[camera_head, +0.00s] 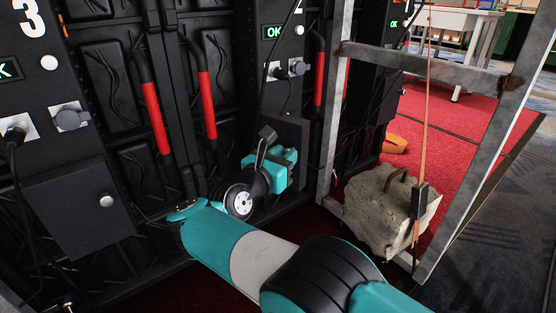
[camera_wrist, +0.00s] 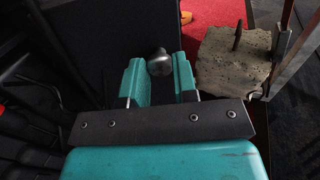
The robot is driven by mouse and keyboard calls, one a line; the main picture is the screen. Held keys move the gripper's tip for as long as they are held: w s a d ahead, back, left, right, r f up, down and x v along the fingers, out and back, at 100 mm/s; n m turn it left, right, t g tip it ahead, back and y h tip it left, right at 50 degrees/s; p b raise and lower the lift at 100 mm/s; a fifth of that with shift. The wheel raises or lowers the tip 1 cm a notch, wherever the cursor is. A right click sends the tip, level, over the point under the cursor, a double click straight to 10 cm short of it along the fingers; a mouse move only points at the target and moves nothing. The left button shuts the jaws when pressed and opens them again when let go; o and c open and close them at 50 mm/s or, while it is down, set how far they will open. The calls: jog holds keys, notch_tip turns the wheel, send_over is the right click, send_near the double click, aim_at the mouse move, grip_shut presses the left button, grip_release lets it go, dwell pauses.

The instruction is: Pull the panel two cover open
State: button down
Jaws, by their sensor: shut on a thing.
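The panel two cover (camera_head: 293,130) is a dark, flat door low on the "2" panel, below its sockets. It seems to stand at an angle to the panel face, but my gripper hides much of it. In the wrist view the cover (camera_wrist: 112,45) fills the upper left, with its round metal knob (camera_wrist: 159,62) in front. My teal gripper (camera_wrist: 159,72) has its two fingers on either side of the knob, shut on it. In the head view my gripper (camera_head: 282,165) is against the cover, and the knob is hidden there.
The "3" panel with its closed cover (camera_head: 75,210) is at the left. Red handles (camera_head: 207,105) stand between the panels. A metal frame (camera_head: 333,130) and a concrete block (camera_head: 380,210) with a cable stand close to the right. Red carpet (camera_head: 455,125) lies beyond.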

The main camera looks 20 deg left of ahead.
jog(key=shift+w, duration=0.1)
jog(key=c, duration=0.9)
grip_release()
jog(key=shift+d, duration=0.15)
jog(key=shift+r, duration=0.1)
notch_tip(320, 180, up, 20)
jog(key=p, duration=1)
jog(key=shift+p, duration=0.35)
